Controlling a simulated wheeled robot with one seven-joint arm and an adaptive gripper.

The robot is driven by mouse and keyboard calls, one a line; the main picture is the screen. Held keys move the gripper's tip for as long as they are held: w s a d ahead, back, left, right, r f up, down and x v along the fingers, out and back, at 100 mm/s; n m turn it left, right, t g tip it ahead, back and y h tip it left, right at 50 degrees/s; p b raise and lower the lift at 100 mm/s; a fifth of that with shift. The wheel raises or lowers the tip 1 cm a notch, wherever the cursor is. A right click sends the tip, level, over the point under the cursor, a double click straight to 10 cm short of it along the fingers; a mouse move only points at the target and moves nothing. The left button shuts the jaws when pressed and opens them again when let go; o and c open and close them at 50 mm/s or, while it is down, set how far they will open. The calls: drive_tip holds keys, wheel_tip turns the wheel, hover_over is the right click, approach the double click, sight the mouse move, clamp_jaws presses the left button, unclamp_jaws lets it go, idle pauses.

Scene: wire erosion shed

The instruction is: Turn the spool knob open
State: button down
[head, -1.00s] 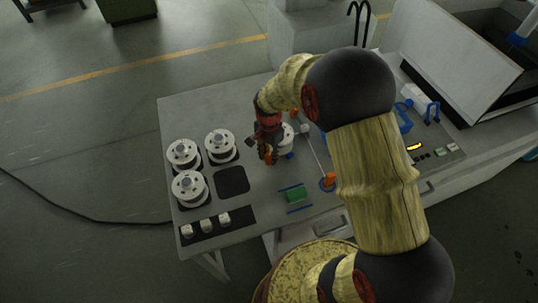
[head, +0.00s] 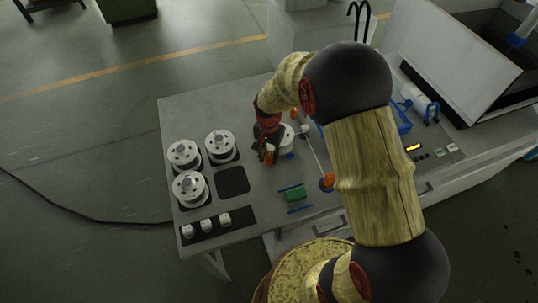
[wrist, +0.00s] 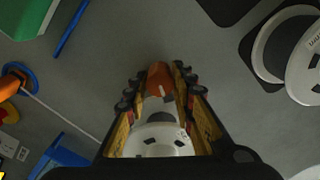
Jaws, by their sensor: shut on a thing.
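My gripper (head: 268,152) reaches down beside a white spool (head: 287,137) near the middle of the bench. In the wrist view its two yellow fingers (wrist: 160,97) close on the sides of an orange-red knob (wrist: 159,76) with a pale mark. The white spool (wrist: 152,143) shows between the fingers, nearer the palm. My wrist and fingers hide the knob and part of the spool in the head view, so how far the knob is turned cannot be told.
Several white spools (head: 190,187) stand at the bench's left end, by an empty dark square pad (head: 232,180). A green block (head: 295,193) and an orange handle on a blue ring (head: 327,182) lie in front. Blue fittings and a control panel (head: 431,151) are at the right.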

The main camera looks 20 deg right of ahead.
drive_tip(key=n+p, duration=0.1)
drive_tip(key=n, duration=1.3)
drive_tip(key=shift+p, duration=0.3)
idle(0.4)
drive_tip(key=c, duration=1.5)
unclamp_jaws()
drive_tip(key=shift+a, duration=0.1)
drive_tip(key=shift+c, duration=0.2)
drive_tip(key=shift+o, duration=0.3)
